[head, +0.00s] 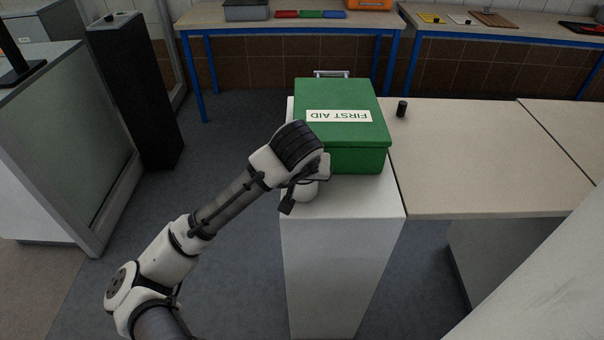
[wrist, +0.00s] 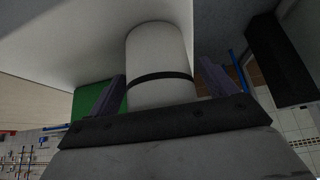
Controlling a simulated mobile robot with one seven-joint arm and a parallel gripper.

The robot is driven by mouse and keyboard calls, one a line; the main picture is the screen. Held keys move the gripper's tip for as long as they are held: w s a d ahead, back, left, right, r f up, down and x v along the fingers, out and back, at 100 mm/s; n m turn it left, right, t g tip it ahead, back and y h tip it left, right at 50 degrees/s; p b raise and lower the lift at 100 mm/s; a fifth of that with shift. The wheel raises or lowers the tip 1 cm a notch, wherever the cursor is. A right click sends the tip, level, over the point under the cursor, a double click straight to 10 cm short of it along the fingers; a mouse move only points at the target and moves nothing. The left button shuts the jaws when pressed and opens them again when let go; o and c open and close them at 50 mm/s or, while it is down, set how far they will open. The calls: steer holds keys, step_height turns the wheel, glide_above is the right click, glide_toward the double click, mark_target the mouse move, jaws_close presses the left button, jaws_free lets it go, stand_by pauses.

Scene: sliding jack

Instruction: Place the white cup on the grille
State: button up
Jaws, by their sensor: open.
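In the wrist view the white cup (wrist: 160,55), with a dark band around it, stands between the two purple fingers of my gripper (wrist: 163,72). The fingers are spread on either side of it, with a visible gap at least on the right, so it is not gripped. In the head view my gripper (head: 291,206) is low over the white pedestal, beside the green first aid box. A small white rounded shape under my wrist there may be the cup; my arm hides most of that spot. I cannot make out a grille in either view.
The green first aid box (head: 345,140) stands on the white pedestal (head: 345,235), close to my wrist. A small dark cylinder (head: 402,108) stands on the beige counter (head: 470,165) at right. The pedestal's near top is clear. A black column (head: 135,95) stands at left.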

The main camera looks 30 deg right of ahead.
steer(key=shift+r, duration=0.3)
steer(key=v, duration=1.2)
steer(key=shift+b, duration=0.35)
steer(key=shift+f, duration=0.1)
